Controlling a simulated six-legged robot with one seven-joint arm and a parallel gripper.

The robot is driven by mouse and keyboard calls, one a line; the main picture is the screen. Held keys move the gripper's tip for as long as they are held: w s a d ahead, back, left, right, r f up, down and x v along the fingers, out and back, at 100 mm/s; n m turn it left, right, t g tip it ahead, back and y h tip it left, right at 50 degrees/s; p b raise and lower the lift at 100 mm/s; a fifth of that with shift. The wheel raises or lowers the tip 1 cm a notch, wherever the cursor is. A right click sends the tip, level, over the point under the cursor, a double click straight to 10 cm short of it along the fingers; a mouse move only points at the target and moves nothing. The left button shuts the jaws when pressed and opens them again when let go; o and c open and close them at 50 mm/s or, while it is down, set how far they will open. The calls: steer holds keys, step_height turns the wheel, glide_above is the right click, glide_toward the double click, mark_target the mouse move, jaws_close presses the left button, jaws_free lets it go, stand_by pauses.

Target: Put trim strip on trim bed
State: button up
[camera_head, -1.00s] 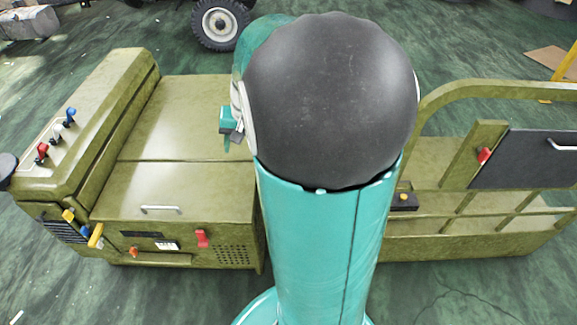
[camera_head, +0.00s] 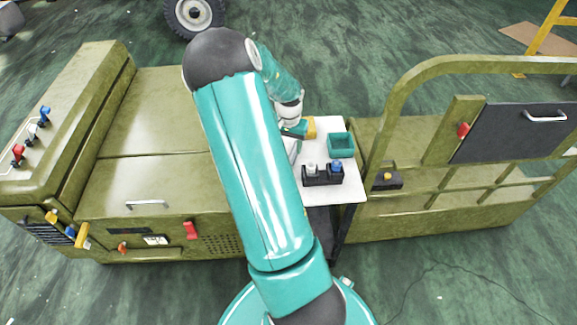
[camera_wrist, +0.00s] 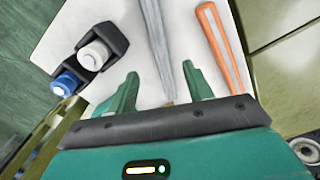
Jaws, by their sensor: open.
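In the wrist view, my gripper (camera_wrist: 160,70) is open, with its two teal fingers apart. A long grey bar (camera_wrist: 156,35), perhaps the trim strip, lies on the white table and runs down the picture between the fingers. I cannot tell how far the fingers are above it. To its right lies a long orange piece (camera_wrist: 212,30) with a pale middle, perhaps the trim bed. Nothing shows held. In the head view, my arm hides most of the strip area and the fingers cannot be made out.
A black holder (camera_head: 322,180) with white and blue knobs stands on the white table (camera_head: 345,192); it also shows in the wrist view (camera_wrist: 108,38). A teal tray (camera_head: 341,146) stands behind it. An olive cabinet (camera_head: 160,185) is left, an olive railed frame (camera_head: 440,225) right.

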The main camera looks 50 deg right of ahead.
step_height(320, 180, down, 9)
steer(key=shift+a, duration=0.1)
jaws_close()
stand_by(0.5)
steer(key=shift+r, duration=0.15)
